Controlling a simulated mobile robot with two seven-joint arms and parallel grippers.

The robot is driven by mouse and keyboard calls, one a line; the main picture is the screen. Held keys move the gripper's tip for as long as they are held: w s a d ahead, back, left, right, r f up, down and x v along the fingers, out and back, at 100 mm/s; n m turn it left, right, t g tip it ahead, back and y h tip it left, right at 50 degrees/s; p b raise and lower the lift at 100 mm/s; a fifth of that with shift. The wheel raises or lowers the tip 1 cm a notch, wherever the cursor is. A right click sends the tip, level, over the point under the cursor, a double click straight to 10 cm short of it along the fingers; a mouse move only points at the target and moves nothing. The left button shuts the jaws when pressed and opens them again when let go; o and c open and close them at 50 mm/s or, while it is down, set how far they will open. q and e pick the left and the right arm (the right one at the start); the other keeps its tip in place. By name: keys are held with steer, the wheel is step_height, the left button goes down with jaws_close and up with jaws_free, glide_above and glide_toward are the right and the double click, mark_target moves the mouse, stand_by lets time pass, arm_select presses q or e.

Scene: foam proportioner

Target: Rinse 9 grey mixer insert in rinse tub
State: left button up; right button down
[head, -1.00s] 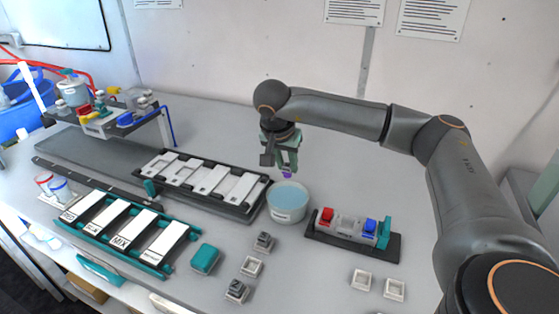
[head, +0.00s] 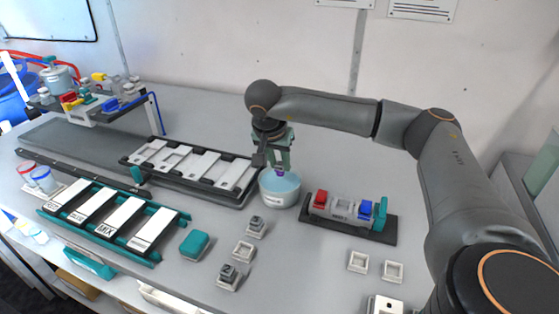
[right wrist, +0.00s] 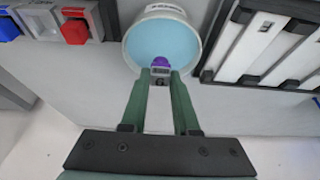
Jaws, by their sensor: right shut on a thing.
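The rinse tub (head: 279,202) is a round white tub of light blue liquid in mid-table. In the right wrist view its rim (right wrist: 126,48) shows beyond my fingertips. My right gripper (head: 280,165) points down at the tub's far side. In the wrist view its green fingers (right wrist: 160,74) are shut on a small grey insert (right wrist: 160,72) with a dark mark like a 9 or 6. A purple end (right wrist: 168,55) sticks out over the liquid. I cannot tell whether it touches the liquid. My left gripper is not in view.
A black rack with white plates (head: 192,182) stands left of the tub. A black base with red and blue blocks (head: 310,226) stands right. Small holders (head: 243,251) and a teal box (head: 194,243) lie in front. Bare table lies behind the tub.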

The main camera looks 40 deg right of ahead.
mark_target(279, 175)
steer(key=shift+f+b, duration=1.25)
steer(key=shift+f, duration=1.15)
steer(key=shift+w+d, duration=0.2)
steer(key=shift+d, duration=0.2)
steer(key=shift+s+a, duration=0.1)
steer(key=shift+a, duration=0.15)
steer(key=shift+s+a+p, duration=0.25)
steer(key=shift+a+p, duration=0.15)
steer(key=shift+a, duration=0.05)
steer(key=shift+w+d, duration=0.15)
steer(key=shift+d, duration=0.2)
steer(key=shift+w+d, duration=0.15)
steer(key=shift+d, duration=0.15)
